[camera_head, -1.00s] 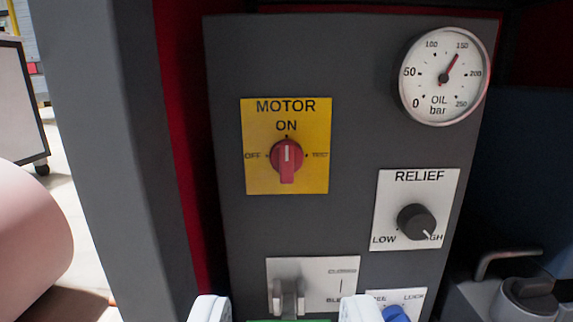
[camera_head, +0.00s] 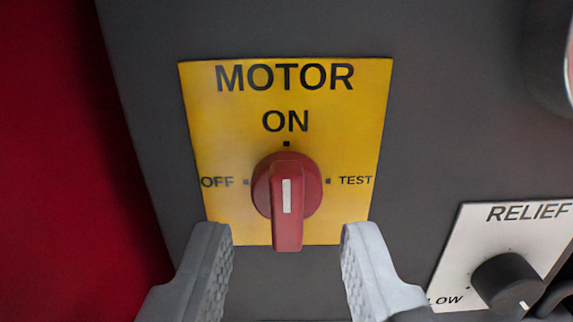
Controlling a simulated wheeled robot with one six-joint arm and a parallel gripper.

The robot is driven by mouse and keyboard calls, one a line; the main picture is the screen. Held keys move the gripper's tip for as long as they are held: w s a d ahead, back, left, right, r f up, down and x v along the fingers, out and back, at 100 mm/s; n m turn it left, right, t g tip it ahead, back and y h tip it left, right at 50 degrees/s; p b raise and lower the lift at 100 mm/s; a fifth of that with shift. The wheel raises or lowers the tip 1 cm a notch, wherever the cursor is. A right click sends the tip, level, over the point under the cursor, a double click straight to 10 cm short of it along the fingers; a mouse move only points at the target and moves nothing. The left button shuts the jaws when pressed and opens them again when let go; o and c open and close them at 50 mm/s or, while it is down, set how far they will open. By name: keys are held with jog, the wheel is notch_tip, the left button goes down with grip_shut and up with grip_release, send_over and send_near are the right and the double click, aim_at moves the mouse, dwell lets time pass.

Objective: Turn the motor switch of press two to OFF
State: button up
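The motor switch (camera_head: 287,200) is a red rotary knob with a white line on its raised handle. It sits on a yellow plate (camera_head: 225,100) marked MOTOR, with OFF at left, ON at top and TEST at right. The handle stands upright in the picture, its white line in the upper-middle part, in line with the ON mark. My gripper (camera_head: 288,240) is open, its two pale fingers to the left and right of the handle's lower end. I see no contact with the knob. No press number shows in view.
The dark grey panel (camera_head: 440,110) surrounds the plate. At lower right is a white RELIEF plate (camera_head: 460,245) with a black knob (camera_head: 505,283). The edge of a round gauge (camera_head: 567,60) shows at upper right. A red surface (camera_head: 60,150) lies to the left.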

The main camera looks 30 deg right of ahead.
aim_at(287, 200)
jog(key=shift+x, duration=1.4)
grip_shut()
jog(key=shift+a+n, duration=0.1)
jog(key=shift+n, duration=2.2)
